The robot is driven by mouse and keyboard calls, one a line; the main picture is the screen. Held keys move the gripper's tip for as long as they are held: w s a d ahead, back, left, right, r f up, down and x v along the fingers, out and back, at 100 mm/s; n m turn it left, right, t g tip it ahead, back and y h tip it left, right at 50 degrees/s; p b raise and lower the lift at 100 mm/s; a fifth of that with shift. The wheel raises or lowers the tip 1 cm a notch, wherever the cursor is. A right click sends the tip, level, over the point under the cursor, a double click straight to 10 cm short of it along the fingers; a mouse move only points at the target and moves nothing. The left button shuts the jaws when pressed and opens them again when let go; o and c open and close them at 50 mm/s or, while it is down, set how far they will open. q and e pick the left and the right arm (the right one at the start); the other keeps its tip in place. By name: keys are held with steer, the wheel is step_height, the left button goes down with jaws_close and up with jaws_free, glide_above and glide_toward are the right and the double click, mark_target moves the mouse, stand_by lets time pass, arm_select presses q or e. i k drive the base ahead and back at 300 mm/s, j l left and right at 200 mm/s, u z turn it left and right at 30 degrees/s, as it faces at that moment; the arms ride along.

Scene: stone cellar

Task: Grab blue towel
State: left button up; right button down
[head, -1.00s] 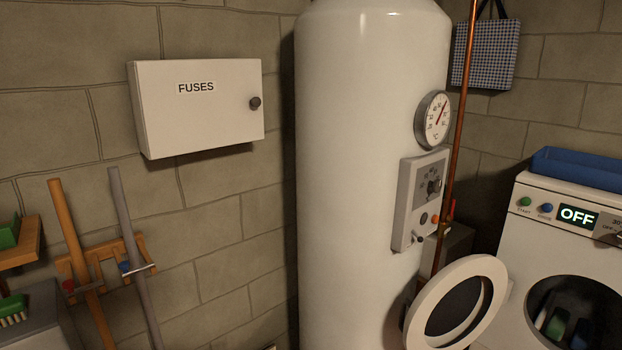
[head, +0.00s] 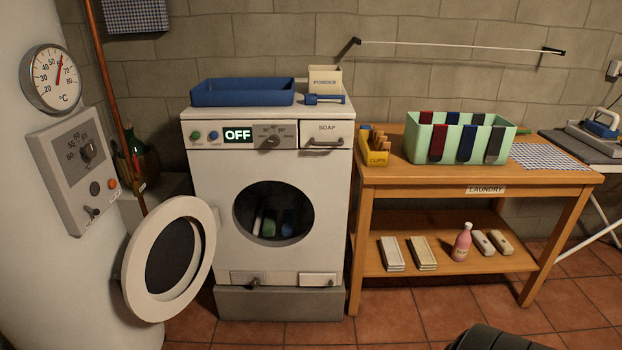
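A mint-green basket (head: 452,147) stands on the wooden laundry table, with red, blue and grey cloths hung over its rim. A dark blue cloth (head: 467,142) hangs over its front, between a dark red one (head: 437,142) and a grey one (head: 495,145). The washing machine (head: 172,170) has its round door (head: 136,280) open. Inside its dark drum are white, green and blue items (head: 289,222); whether the blue one is a towel I cannot tell. Neither of my grippers is in view.
The laundry table (head: 385,177) holds a yellow clip box (head: 374,155) and a checked cloth (head: 548,156). A blue tray (head: 243,94) and powder box (head: 325,80) sit on the washer. The white boiler (head: 60,260) stands at left. Tiled floor (head: 400,325) shows in front.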

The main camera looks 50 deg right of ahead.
mark_target(288, 227)
steer(key=k+l+z, duration=0.1)
steer(key=l+z, duration=0.15)
steer(key=l, duration=1.1)
steer(key=l+z, duration=0.25)
steer(key=l, duration=1.1)
steer(key=i+j+z, duration=0.2)
steer(key=i+j, duration=0.55)
steer(key=i+j+z, duration=0.2)
steer(key=i+j, duration=0.55)
steer(key=j, duration=0.15)
